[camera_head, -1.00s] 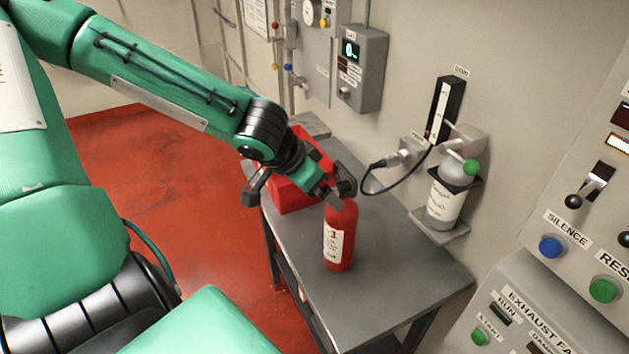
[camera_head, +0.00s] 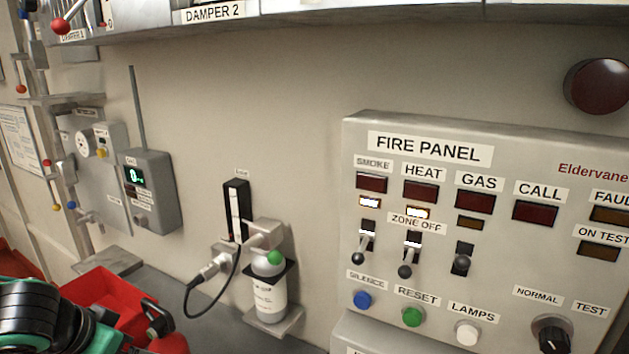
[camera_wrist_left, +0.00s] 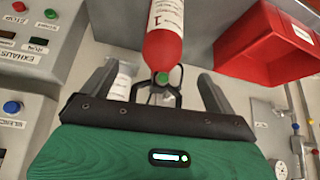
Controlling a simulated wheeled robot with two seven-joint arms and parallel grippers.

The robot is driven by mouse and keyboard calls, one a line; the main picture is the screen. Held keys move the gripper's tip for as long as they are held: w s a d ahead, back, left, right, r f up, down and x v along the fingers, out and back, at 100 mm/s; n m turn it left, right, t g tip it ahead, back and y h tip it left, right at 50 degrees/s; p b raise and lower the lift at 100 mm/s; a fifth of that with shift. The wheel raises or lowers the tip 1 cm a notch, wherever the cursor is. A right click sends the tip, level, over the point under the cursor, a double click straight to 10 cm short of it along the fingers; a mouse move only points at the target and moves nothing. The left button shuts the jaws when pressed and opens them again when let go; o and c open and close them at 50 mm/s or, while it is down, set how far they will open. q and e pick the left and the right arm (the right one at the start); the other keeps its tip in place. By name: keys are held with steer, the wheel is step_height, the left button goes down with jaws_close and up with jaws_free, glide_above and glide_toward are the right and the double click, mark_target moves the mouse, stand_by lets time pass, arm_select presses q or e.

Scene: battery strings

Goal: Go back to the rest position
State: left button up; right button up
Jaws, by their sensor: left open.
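In the left wrist view my left gripper (camera_wrist_left: 160,82) is open, with one dark finger on each side. The red fire extinguisher (camera_wrist_left: 163,50) shows between and beyond the fingers, its black handle towards the gripper. I cannot tell how deep the handle lies between them. In the head view only the extinguisher's black handle and red top (camera_head: 172,344) show at the bottom edge. My left arm's green and black wrist is at the bottom left there, and its fingertips cannot be made out. My right gripper is in neither view.
A red bin (camera_head: 108,297) stands on the grey table (camera_head: 200,312) behind the extinguisher. A white bottle (camera_head: 268,297) sits in a wall bracket with a black hose. The fire panel (camera_head: 480,230) fills the right side, and a shelf edge (camera_head: 330,14) runs along the top.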

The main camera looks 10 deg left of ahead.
arm_select(q)
steer(key=s+d+f+m, duration=0.1)
steer(key=s+d+f, duration=0.15)
steer(key=f, duration=0.55)
steer(key=s+d+f+m, duration=0.1)
steer(key=s+d+f, duration=0.15)
steer(key=f, duration=0.65)
steer(key=s+d+f+n+g+y, duration=0.1)
steer(key=s+d+f, duration=0.3)
steer(key=s+f, duration=0.15)
steer(key=s+d+f+n+g, duration=0.2)
steer(key=s+d+f, duration=0.2)
steer(key=s, duration=0.2)
step_height(320, 180, down, 29)
steer(key=g, duration=0.1)
steer(key=s+a+f, duration=0.1)
steer(key=s+f, duration=0.9)
steer(key=s+a+f+g, duration=0.1)
steer(key=s+a+f, duration=0.1)
steer(key=s+f, duration=0.8)
steer(key=shift+a+f+m+y, duration=0.25)
steer(key=shift+f+m+y, duration=0.05)
steer(key=shift+f, duration=0.35)
